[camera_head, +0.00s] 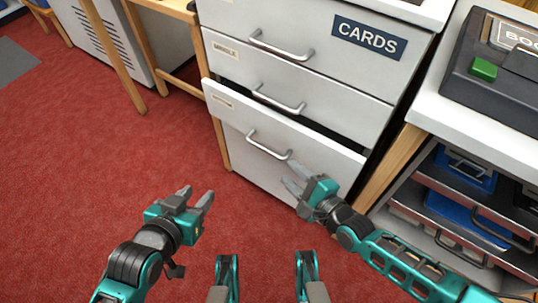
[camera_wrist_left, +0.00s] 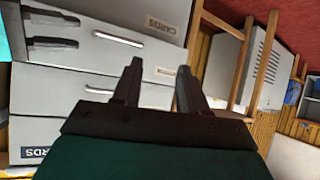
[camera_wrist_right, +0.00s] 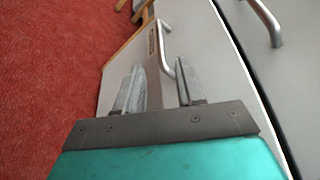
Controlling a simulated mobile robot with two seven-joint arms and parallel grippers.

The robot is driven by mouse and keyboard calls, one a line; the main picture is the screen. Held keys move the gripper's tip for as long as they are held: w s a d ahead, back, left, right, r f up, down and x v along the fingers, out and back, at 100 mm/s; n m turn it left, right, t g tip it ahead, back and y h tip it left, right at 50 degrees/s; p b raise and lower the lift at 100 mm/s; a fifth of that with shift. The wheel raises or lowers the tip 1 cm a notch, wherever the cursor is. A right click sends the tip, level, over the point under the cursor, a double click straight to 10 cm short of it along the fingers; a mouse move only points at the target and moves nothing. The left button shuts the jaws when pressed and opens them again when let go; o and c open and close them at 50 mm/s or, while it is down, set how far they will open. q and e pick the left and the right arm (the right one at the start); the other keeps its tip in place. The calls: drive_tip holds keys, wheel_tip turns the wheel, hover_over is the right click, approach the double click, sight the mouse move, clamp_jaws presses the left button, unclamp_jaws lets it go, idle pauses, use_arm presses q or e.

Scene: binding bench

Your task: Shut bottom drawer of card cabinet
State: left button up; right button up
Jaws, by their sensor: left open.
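The white card cabinet (camera_head: 300,72) has a navy CARDS sign (camera_head: 368,39) near its top. Its bottom drawer (camera_head: 228,132) stands slightly out, with a dark gap along its top edge. The drawer has a grey bar handle (camera_head: 268,146). My right gripper (camera_head: 294,180) is open and empty in front of the drawer face, near the right end of the handle. In the right wrist view the handle (camera_wrist_right: 168,58) lies beyond the fingers; contact cannot be told. My left gripper (camera_head: 200,197) is open and empty above the red floor, left of the drawer.
The drawers above look shut. A wooden-legged bench (camera_head: 395,165) with shelves of blue items (camera_head: 455,205) stands to the right, close to my right arm. A dark machine with a green button (camera_head: 484,69) sits on top. Red carpet (camera_head: 110,165) is clear on the left.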

sight(269, 153)
use_arm(q)
drive_tip(key=d+f+b, duration=0.1)
drive_tip(key=b, duration=0.2)
drive_tip(key=shift+w+f, duration=0.2)
use_arm(e)
drive_tip(key=x, duration=1)
drive_tip(key=shift+w+f, duration=0.1)
use_arm(q)
drive_tip(key=shift+f, duration=0.15)
use_arm(e)
clamp_jaws()
